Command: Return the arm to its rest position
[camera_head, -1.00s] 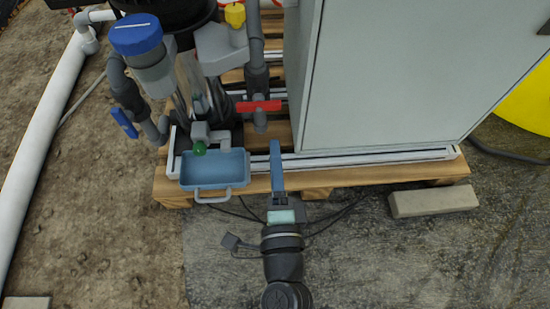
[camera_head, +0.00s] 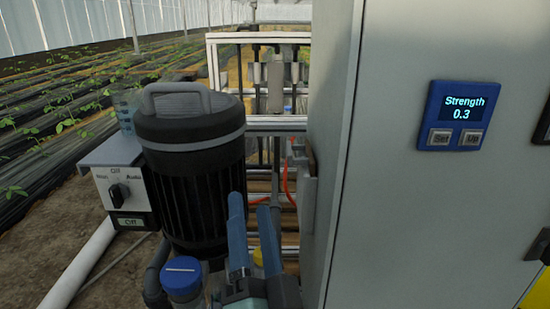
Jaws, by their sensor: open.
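My gripper (camera_head: 251,206) is at the bottom centre of the head view, with its two blue fingers pointing up in the picture. The fingers are apart and nothing shows between them. It appears in front of the right side of the black ribbed motor housing (camera_head: 192,170) and left of the grey cabinet (camera_head: 420,215). I cannot tell how far it is from either. The wrist shows only in part at the bottom edge, and the rest of my arm is out of view.
A control box (camera_head: 125,195) with a rotary knob is at left. A blue-capped part (camera_head: 182,276) is below the motor housing. The cabinet carries a blue display (camera_head: 457,115) reading "Strength 0.3". A metal frame (camera_head: 290,125) with pipes stands behind. Planted rows lie at far left.

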